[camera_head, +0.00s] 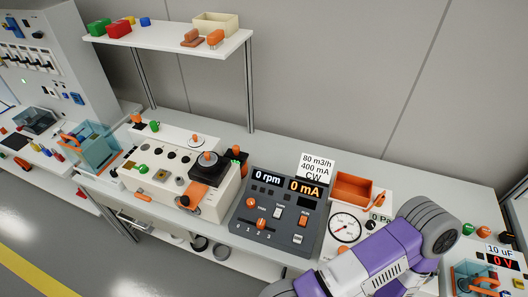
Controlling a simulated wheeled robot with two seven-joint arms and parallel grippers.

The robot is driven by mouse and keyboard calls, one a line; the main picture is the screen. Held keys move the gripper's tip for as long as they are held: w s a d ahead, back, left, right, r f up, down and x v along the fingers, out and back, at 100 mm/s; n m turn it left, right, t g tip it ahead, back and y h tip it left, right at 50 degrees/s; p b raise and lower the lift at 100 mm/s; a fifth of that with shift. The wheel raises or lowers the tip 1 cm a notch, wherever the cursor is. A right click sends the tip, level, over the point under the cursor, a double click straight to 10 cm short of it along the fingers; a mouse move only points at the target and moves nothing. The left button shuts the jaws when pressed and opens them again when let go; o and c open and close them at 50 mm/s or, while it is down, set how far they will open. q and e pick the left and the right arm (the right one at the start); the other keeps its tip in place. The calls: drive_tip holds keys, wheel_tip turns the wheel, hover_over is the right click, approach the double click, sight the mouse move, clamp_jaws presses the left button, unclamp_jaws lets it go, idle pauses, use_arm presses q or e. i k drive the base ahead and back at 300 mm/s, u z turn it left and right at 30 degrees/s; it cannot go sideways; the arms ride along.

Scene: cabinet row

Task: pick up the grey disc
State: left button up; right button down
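I cannot tell for sure which thing is the grey disc. Several dark grey round pieces lie on the low shelf under the bench: one (198,243) near the middle and another (221,250) to its right, which looks like a ring. Neither of my grippers shows. A purple and white arm of mine with a dark grey rounded joint crosses the lower right and hides part of the bench.
A grey control panel (272,222) and an orange tray (352,188) stand on the bench right of the machine.

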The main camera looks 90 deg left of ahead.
sight(208, 160)
drive_tip(key=z, duration=0.15)
drive_tip(key=k, duration=1.15)
drive_tip(key=u, duration=1.3)
